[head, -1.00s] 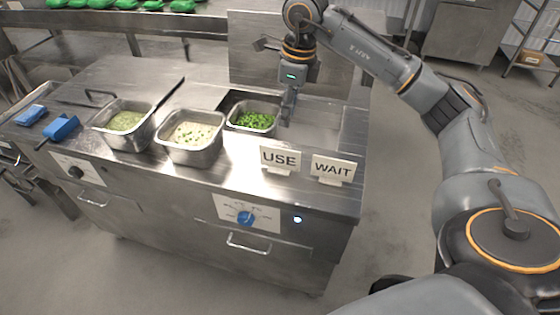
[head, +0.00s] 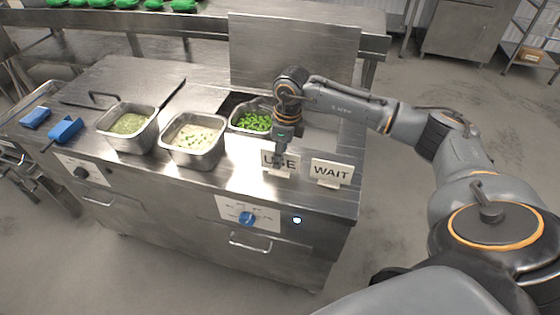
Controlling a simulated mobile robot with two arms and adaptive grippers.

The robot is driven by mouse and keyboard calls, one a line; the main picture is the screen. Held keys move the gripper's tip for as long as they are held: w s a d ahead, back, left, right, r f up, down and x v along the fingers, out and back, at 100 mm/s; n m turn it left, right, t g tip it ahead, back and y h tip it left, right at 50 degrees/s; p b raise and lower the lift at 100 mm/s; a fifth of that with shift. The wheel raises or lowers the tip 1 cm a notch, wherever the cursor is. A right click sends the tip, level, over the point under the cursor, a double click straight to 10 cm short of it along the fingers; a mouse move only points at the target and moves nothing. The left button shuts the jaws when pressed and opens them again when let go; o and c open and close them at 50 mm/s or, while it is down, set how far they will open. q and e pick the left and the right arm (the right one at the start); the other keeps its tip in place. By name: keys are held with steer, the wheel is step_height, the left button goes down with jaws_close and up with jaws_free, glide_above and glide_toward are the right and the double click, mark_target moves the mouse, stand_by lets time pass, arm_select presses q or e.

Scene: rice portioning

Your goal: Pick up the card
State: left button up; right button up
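A white card reading "USE" (head: 291,164) stands upright in a small holder near the front edge of the steel counter. A second white card reading "WAIT" (head: 331,172) stands just to its right. My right gripper (head: 279,155) points down at the "USE" card and covers the middle of its lettering. Its fingers look narrow and close together, but I cannot tell whether they are apart, or whether they touch the card. My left gripper is out of view.
Steel pans of green soup (head: 129,127), pale food (head: 193,139) and green vegetables (head: 250,119) sit left of the cards. Two blue items (head: 65,129) lie at the far left. A blue knob (head: 246,218) is on the front panel. The counter right of "WAIT" is narrow.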

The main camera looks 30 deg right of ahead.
steer(key=shift+f+b, duration=0.3)
steer(key=shift+b, duration=0.1)
stand_by(0.4)
jaws_close()
